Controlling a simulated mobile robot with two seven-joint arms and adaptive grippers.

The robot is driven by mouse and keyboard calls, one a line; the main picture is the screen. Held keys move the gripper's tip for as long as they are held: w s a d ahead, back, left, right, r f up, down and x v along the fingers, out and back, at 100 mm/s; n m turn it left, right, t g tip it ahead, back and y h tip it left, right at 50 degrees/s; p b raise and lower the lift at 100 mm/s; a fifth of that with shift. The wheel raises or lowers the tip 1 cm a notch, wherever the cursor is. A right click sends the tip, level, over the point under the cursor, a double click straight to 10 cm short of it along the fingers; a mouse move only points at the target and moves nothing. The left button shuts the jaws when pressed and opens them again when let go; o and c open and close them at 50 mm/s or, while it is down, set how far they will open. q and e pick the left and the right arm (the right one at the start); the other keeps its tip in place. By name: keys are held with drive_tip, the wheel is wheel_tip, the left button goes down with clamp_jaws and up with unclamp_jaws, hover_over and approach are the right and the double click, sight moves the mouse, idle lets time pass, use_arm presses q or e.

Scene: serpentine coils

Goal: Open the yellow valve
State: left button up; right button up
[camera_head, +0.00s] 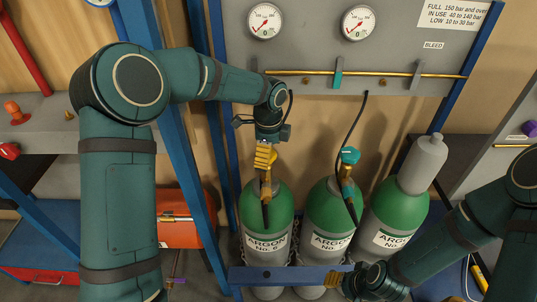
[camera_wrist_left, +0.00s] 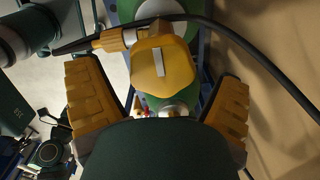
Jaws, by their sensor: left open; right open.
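The yellow valve (camera_wrist_left: 163,68) is a faceted knob with a pale strip on its top, in the left wrist view. It lies between and just beyond the two ridged fingers of my open left gripper (camera_wrist_left: 158,108), with gaps on both sides. In the head view my left gripper (camera_head: 265,157) points down above the left green cylinder (camera_head: 266,208), and I cannot tell the valve from the yellow fingers there. My right gripper (camera_head: 335,279) is low at the front of the cylinders, by the blue rail, away from the valve.
A middle green cylinder (camera_head: 329,212) has a teal-topped valve (camera_head: 349,156). A third cylinder (camera_head: 400,205) wears a grey cap. Black hoses hang from the gauge panel (camera_head: 310,50). A blue rail (camera_head: 290,275) crosses the cylinders' front. A blue post (camera_head: 188,165) stands to the left.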

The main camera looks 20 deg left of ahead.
use_arm(q)
drive_tip(key=shift+f, duration=0.1)
drive_tip(key=c, duration=1.2)
drive_tip(key=shift+n, duration=0.3)
drive_tip(key=n, duration=0.4)
drive_tip(key=shift+w+n+p, duration=0.25)
drive_tip(key=shift+n+p, duration=0.05)
drive_tip(key=shift+p, duration=0.05)
drive_tip(key=n, duration=0.6)
drive_tip(key=shift+w+a+n, duration=0.15)
drive_tip(key=shift+n, duration=0.15)
drive_tip(key=n, duration=0.3)
drive_tip(key=n+p, duration=0.1)
drive_tip(key=n, duration=0.2)
drive_tip(key=shift+w+a, duration=0.1)
drive_tip(key=shift+a, duration=0.1)
drive_tip(key=n, duration=0.6)
drive_tip(key=shift+a+p, duration=0.2)
drive_tip(key=shift+p, duration=0.2)
